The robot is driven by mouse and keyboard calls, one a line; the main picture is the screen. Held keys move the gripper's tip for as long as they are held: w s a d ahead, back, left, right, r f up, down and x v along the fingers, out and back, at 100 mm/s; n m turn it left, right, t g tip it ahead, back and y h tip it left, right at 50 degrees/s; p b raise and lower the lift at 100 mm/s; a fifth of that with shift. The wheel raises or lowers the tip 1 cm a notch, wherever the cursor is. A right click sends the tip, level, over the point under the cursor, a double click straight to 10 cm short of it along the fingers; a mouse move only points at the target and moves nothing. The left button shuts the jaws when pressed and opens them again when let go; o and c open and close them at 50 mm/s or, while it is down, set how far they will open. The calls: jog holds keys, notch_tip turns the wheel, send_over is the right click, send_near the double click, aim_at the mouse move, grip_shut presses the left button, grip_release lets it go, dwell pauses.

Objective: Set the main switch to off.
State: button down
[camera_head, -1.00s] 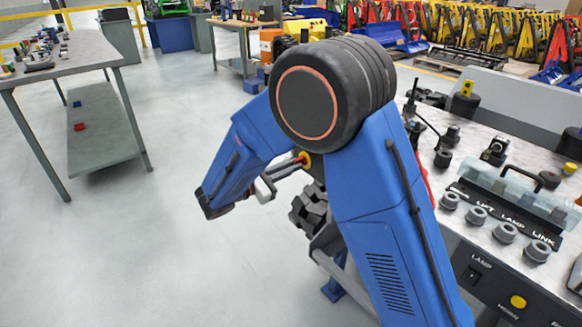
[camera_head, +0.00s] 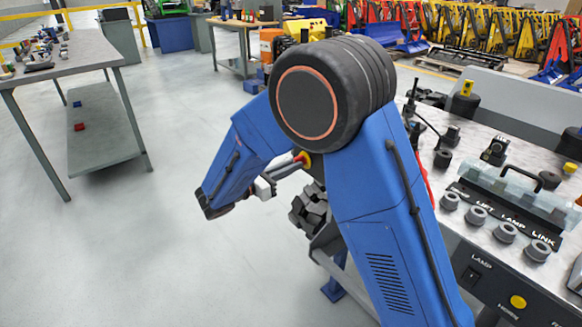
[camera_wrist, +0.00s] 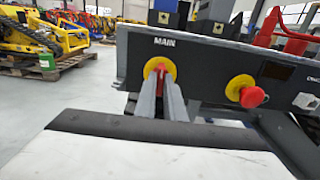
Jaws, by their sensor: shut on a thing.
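The main switch (camera_wrist: 161,68) is a red handle on a round yellow plate under the label MAIN, on the dark front panel in the wrist view. My gripper (camera_wrist: 162,76) reaches straight to it, with its two grey fingers shut on the red handle. The fingers cover part of the handle, so I cannot tell its exact angle. In the head view, the yellow plate of the switch (camera_head: 304,159) shows at the panel's left end, with my gripper (camera_head: 295,164) at it.
A red mushroom button (camera_wrist: 252,97) on a yellow plate sits to the right of the switch on the same panel. The bench top (camera_head: 497,182) carries several grey rings and a label strip. A grey table (camera_head: 75,55) stands far left. The floor between is clear.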

jog(key=shift+f, duration=0.1)
jog(key=c, duration=1.8)
grip_release()
jog(key=shift+a, duration=0.1)
jog(key=shift+c, duration=0.2)
jog(key=v, duration=1.7)
jog(key=shift+s, duration=0.2)
jog(key=shift+a, duration=0.2)
